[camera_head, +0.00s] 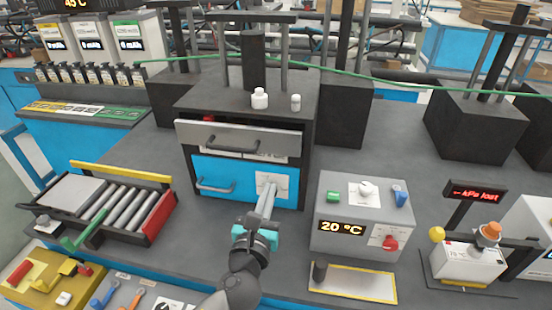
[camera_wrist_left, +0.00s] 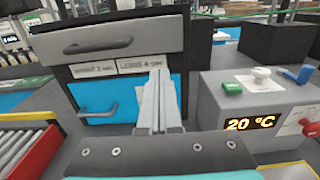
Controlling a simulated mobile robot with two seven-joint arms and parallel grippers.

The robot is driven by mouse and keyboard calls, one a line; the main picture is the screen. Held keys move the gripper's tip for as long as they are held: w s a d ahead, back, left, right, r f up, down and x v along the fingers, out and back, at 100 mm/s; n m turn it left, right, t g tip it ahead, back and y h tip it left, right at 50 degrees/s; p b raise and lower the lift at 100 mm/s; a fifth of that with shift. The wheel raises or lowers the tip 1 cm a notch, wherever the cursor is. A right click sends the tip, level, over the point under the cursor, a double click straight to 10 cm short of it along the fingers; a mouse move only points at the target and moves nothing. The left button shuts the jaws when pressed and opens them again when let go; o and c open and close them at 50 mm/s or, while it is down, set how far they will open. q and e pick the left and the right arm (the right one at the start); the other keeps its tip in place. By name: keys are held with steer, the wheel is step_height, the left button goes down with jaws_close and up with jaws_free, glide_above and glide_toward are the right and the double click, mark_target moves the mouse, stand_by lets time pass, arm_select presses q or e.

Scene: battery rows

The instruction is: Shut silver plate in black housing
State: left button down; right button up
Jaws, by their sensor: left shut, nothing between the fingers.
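The black housing (camera_head: 310,125) stands on the bench in the middle of the head view. Its upper drawer front is the silver plate (camera_head: 260,139), which sticks out from the housing with a dark gap behind its top edge. The silver plate with its dark handle also shows in the wrist view (camera_wrist_left: 150,38). Below it is a blue drawer front (camera_head: 215,170), which looks flush. My left gripper (camera_head: 268,188) is shut and empty, its fingers pointing at the housing's lower right, below the silver plate. The fingers (camera_wrist_left: 159,75) hide part of the blue front. My right gripper is out of view.
A grey box reading 20 °C (camera_head: 345,215) stands close to the right of my gripper. A roller tray (camera_head: 160,208) lies to the left. White bottles (camera_head: 260,98) stand on top of the housing. Bare bench shows between the tray and my arm.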

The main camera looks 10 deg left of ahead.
mark_target(281, 153)
arm_select(q)
steer(key=w, duration=0.5)
steer(key=w+b, duration=0.1)
steer(key=w, duration=0.5)
steer(key=shift+w+d, duration=0.2)
steer(key=shift+w, duration=0.05)
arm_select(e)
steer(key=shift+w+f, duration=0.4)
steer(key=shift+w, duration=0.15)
